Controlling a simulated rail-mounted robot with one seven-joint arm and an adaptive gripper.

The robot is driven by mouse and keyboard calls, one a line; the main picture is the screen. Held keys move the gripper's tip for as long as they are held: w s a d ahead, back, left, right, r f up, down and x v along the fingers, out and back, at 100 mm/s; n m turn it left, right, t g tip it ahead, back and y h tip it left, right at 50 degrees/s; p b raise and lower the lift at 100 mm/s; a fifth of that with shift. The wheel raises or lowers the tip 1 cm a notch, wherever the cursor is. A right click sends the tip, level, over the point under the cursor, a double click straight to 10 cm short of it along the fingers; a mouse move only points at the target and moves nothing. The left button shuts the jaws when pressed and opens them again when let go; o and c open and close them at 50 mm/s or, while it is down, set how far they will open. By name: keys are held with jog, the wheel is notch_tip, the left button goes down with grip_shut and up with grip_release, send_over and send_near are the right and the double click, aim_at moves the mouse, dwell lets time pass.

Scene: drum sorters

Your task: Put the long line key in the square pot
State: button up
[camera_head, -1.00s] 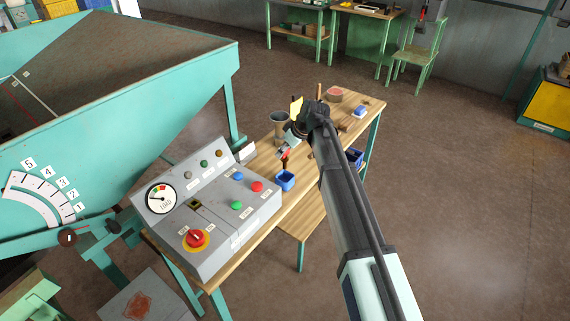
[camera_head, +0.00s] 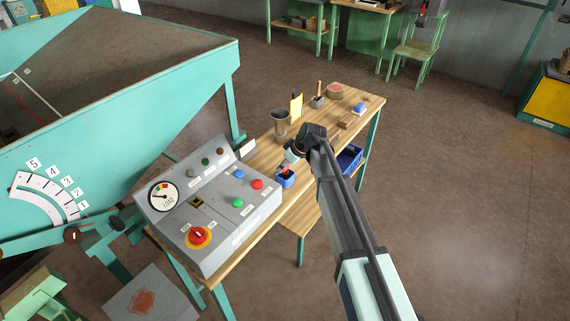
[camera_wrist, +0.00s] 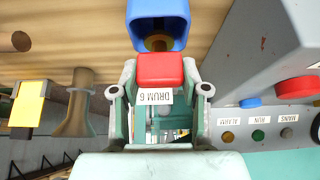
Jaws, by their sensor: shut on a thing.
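The square pot is a blue open box on the wooden bench (camera_head: 285,181), right of the control console. It shows at the top of the wrist view (camera_wrist: 158,10), its mouth facing my gripper. My gripper (camera_head: 287,164) is just above the pot. In the wrist view my gripper (camera_wrist: 158,97) is shut on a key with a red block (camera_wrist: 159,70) and a white tag reading "DRUM 6". A brownish round part shows at the pot's mouth; I cannot tell whether it belongs to the key. The key's far end is hidden.
The grey console (camera_head: 208,205) with buttons and a dial stands close left of the pot. A dark flared cup (camera_head: 280,124) and a yellow card (camera_head: 296,107) stand behind. A blue bin (camera_head: 349,158) is below the bench's right edge. Small items lie farther back.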

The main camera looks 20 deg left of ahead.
jog(key=shift+f, duration=0.1)
jog(key=o, duration=1.2)
jog(key=shift+c, duration=0.2)
